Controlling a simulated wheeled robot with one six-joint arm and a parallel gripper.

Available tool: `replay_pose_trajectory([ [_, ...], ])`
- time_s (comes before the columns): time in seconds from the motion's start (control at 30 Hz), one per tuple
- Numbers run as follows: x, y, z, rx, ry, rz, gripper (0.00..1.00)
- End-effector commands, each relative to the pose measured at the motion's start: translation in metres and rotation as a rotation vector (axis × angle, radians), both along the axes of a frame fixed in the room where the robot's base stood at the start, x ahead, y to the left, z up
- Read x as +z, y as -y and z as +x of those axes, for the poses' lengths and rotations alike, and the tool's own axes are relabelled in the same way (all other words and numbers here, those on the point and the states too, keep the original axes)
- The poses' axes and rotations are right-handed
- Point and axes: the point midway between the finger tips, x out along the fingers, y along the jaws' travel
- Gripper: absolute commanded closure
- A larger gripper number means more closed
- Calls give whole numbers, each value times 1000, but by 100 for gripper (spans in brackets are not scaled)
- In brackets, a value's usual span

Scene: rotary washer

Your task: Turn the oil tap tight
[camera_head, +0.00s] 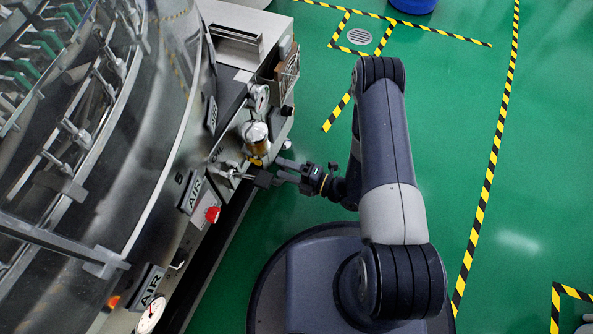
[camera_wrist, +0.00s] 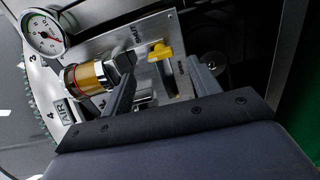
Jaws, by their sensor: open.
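The oil tap (camera_wrist: 160,52) has a small yellow handle on a metal plate, in the upper middle of the wrist view. In the head view it is a small yellow patch (camera_head: 256,161) below the amber oil cup (camera_head: 256,138). The oil cup (camera_wrist: 84,76) also shows left of the tap in the wrist view. My gripper (camera_head: 270,171) is open beside the machine's side panel, close to the tap. In the wrist view my two fingers (camera_wrist: 160,82) stand apart, with the tap beyond the gap between them.
A pressure gauge (camera_wrist: 45,34) sits left of the oil cup. A red knob (camera_head: 212,214) and AIR labels line the machine's side. A wire basket (camera_head: 287,72) is at its upper corner. The green floor (camera_head: 470,120) right of my arm is open.

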Motion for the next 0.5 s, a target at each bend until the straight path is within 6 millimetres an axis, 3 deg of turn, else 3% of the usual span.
replay_pose_trajectory([
  [0.2,1,25,-9,-3,-1,1,42],
  [0.5,0,34,-15,0,-1,0,42],
])
